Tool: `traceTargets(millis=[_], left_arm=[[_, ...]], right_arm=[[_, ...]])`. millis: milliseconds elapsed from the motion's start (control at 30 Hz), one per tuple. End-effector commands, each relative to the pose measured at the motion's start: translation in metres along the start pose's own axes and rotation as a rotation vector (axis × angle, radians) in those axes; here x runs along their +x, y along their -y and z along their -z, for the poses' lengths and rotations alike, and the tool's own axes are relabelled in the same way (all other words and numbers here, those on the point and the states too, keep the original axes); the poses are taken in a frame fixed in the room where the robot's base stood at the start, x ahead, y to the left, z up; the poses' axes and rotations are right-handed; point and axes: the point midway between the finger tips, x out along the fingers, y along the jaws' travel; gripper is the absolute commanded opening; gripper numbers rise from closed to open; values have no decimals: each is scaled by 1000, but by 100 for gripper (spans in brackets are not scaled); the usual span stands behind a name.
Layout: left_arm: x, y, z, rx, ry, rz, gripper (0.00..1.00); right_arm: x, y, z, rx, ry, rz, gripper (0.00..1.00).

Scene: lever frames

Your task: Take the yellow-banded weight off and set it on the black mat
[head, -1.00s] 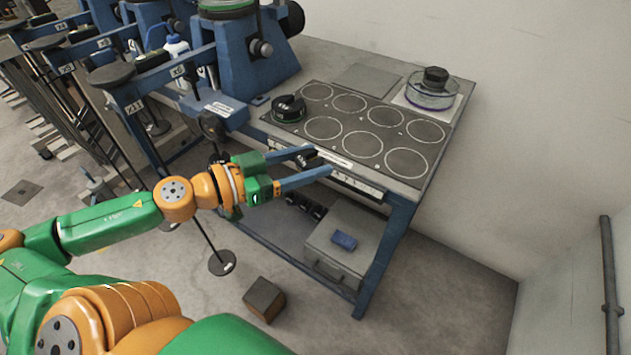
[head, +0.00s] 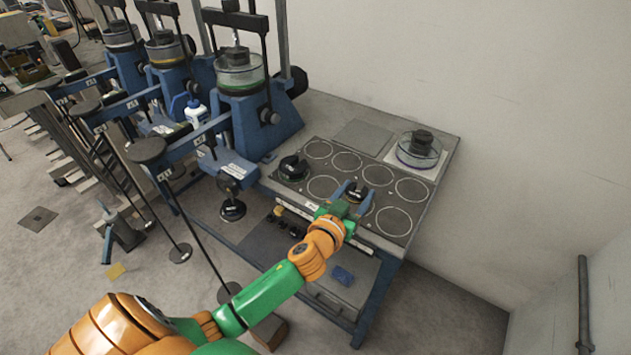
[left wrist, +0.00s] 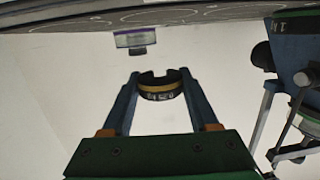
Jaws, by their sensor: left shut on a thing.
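The black weight with a yellow band shows in the left wrist view (left wrist: 160,85) between the fingertips of my left gripper (left wrist: 157,88). In the head view the same weight (head: 356,191) is partly hidden by the gripper's blue fingers (head: 353,197). The left gripper is shut on it. The dark mat with pale ring outlines (head: 327,169) lies on the table, and the weight is over its front middle part. In the wrist view the weight appears clear of the mat. My right gripper is not in view.
Another black weight (head: 293,168) stands at the mat's left end. A clear dish with a dark weight (head: 418,149) stands at the back right. Blue lever frames (head: 240,105) stand to the left, with a hanger weight (head: 232,209) near the table's front left. Several mat rings are empty.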

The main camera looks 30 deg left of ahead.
Motion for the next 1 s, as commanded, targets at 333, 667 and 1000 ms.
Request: traceTargets(millis=[333,667,1000], left_arm=[[10,-29,-12,5,-1,-25,6],[15,-28,-46,4,-1,-25,6],[15,-28,-49,2,-1,-25,6]], right_arm=[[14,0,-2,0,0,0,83],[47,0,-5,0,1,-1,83],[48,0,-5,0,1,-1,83]])
